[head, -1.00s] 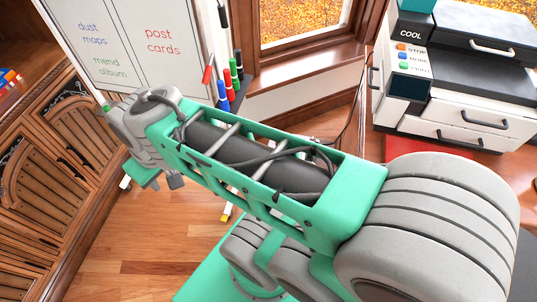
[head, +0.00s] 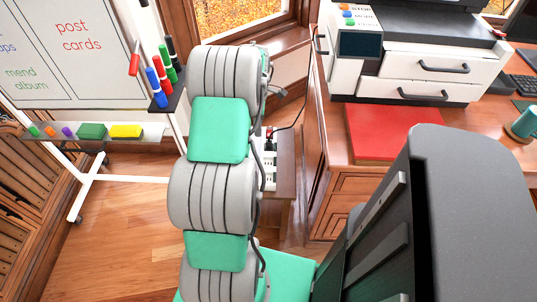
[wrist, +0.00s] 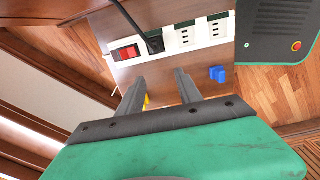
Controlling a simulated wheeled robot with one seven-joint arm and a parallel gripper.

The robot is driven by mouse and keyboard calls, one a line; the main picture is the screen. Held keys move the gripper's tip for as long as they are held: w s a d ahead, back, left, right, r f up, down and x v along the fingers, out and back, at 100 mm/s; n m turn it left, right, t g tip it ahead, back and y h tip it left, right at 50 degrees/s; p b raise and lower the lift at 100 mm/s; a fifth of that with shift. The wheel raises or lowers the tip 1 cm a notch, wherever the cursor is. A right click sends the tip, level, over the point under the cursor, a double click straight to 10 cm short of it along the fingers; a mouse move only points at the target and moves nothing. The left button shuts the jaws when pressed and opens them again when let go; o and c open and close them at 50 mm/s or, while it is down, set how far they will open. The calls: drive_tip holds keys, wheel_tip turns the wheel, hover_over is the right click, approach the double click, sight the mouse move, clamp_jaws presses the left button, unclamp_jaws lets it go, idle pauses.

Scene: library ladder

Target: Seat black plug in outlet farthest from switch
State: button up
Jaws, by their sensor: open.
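In the wrist view a white power strip (wrist: 203,42) has a red rocker switch (wrist: 126,53) at its left end and several outlets in a row to the right. The black plug (wrist: 154,44) with its black cord is at the outlet beside the switch; I cannot tell how deep it sits. The outlets to its right look empty, the rightmost (wrist: 218,27) being farthest from the switch. My gripper (wrist: 160,76) is open and empty, its fingertips short of the strip, below the plug. In the head view the strip (head: 269,176) is partly hidden by my arm.
The strip is on a wooden stand (head: 284,180) beside the desk (head: 340,185). A small blue block (wrist: 217,74) lies near the strip. A whiteboard (head: 65,50) with markers stands left. A printer (head: 430,70) and red mat (head: 385,135) are on the desk.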

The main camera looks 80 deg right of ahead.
sight(269, 141)
drive_tip(key=s+f, duration=0.1)
drive_tip(key=s+d+f, duration=0.1)
drive_tip(key=s+f, duration=0.1)
drive_tip(key=shift+s, duration=0.3)
wheel_tip(269, 141, down, 7)
drive_tip(key=shift+r+b, duration=0.1)
drive_tip(key=shift+b, duration=0.4)
clamp_jaws()
